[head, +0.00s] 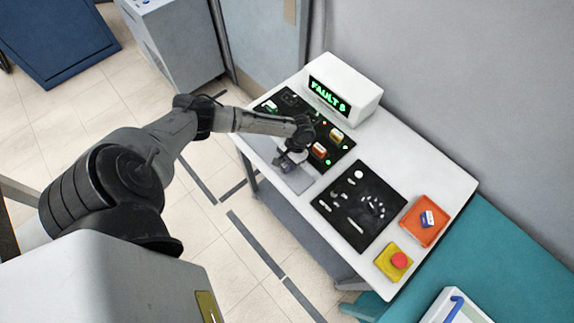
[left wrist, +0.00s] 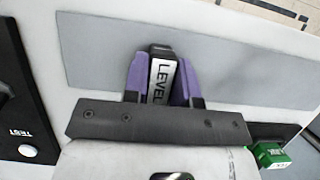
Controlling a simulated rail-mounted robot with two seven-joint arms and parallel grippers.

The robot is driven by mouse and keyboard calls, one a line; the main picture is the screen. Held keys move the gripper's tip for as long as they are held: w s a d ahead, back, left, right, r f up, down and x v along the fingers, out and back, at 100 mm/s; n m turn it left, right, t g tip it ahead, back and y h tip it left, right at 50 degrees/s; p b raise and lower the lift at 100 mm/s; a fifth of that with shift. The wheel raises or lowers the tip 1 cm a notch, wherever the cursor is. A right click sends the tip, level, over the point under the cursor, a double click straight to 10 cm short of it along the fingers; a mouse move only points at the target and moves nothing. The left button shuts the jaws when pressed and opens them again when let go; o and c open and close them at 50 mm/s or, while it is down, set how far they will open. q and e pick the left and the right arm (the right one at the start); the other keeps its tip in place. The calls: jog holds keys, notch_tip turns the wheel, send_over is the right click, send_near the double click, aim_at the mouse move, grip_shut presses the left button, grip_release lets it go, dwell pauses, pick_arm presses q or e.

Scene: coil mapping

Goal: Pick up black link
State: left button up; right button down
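A black link with a white label reading "LEVEL" (left wrist: 161,78) is in the left wrist view. It stands between the two purple fingers of my left gripper (left wrist: 161,85), which press close on both its sides. In the head view my left gripper (head: 287,162) is over the grey pad (head: 297,181) at the table's near left edge. The link is mostly hidden there by the gripper. I cannot tell whether it touches the pad. My right gripper is not in view.
A black panel (head: 290,118) carries green, orange (head: 319,150) and yellow (head: 336,135) blocks. A black board with small parts (head: 340,185), an orange tray (head: 414,236) and a red button (head: 399,260) lie rightward.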

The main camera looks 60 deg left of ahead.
pick_arm(q)
jog(key=c, duration=0.4)
